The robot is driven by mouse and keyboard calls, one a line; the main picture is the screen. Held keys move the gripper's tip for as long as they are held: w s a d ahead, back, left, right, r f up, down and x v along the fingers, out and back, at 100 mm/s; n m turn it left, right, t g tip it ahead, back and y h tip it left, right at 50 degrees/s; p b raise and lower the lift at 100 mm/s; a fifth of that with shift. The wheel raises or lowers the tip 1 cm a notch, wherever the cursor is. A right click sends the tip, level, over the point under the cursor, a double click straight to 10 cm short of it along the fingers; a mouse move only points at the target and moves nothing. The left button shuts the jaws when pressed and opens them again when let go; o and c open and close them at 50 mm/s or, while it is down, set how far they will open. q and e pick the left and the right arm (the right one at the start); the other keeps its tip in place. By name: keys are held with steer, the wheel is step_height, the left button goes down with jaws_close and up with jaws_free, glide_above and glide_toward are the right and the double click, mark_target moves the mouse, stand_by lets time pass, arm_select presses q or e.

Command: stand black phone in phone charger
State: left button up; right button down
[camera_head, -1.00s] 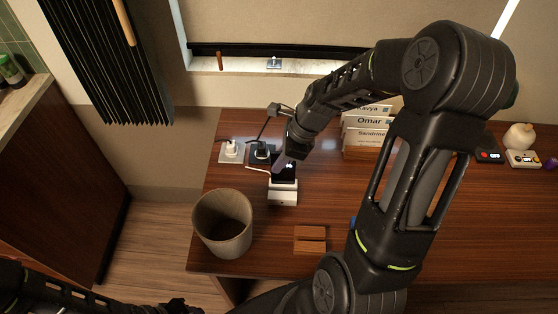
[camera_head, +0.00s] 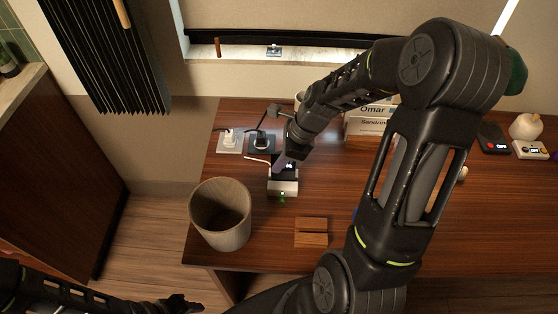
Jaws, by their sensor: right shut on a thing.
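The black phone (camera_head: 288,168) stands leaning back in the white phone charger (camera_head: 283,187) on the wooden desk. A small green light (camera_head: 282,197) shows at the charger's front. My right gripper (camera_head: 284,160) is shut on the phone from above and behind, and its fingers hide part of the phone. My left gripper (camera_head: 184,304) is at the bottom left, low beside the desk and away from the phone; its jaws are too small and dark to judge.
A round bin-like container (camera_head: 222,213) stands left of the charger. A brown wooden block (camera_head: 311,232) lies in front. Name cards (camera_head: 371,123) stand behind my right arm. Small devices (camera_head: 494,139) are at the far right.

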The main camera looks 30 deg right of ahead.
stand_by(0.4)
steer(key=c, duration=1.5)
jaws_free()
steer(key=shift+r, duration=0.1)
steer(key=v, duration=0.7)
steer(key=shift+s+d+r, duration=0.1)
steer(key=shift+s+r, duration=0.05)
steer(key=shift+r, duration=0.15)
